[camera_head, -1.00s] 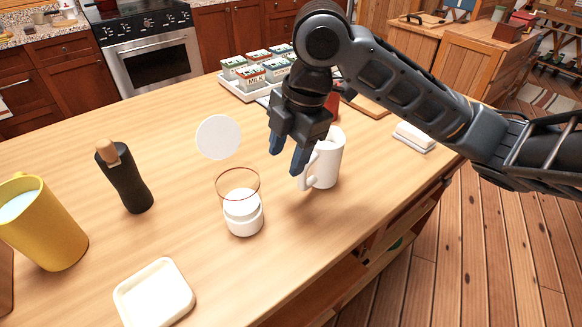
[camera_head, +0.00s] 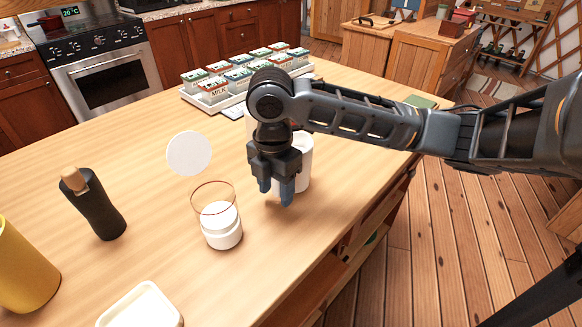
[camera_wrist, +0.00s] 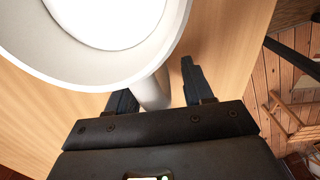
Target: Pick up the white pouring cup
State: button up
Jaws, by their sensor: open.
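The white pouring cup (camera_head: 305,165) stands upright on the wooden counter, partly hidden behind my gripper (camera_head: 275,192). In the wrist view its round rim and white inside (camera_wrist: 60,68) fill the upper left. Its handle (camera_wrist: 155,92) shows between my two dark fingers there. My gripper is open and points down at the handle side of the cup, with one finger on each side of the handle. A gap shows between the handle and the right finger. I cannot tell whether the left finger touches the cup.
A black bottle (camera_head: 98,210), yellow pitcher (camera_head: 22,270) and white dish (camera_head: 140,308) are further left. Milk cartons stand on a tray (camera_head: 208,108) behind. The counter's right edge is close to the cup.

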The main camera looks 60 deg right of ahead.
grip_shut()
dwell(0.5)
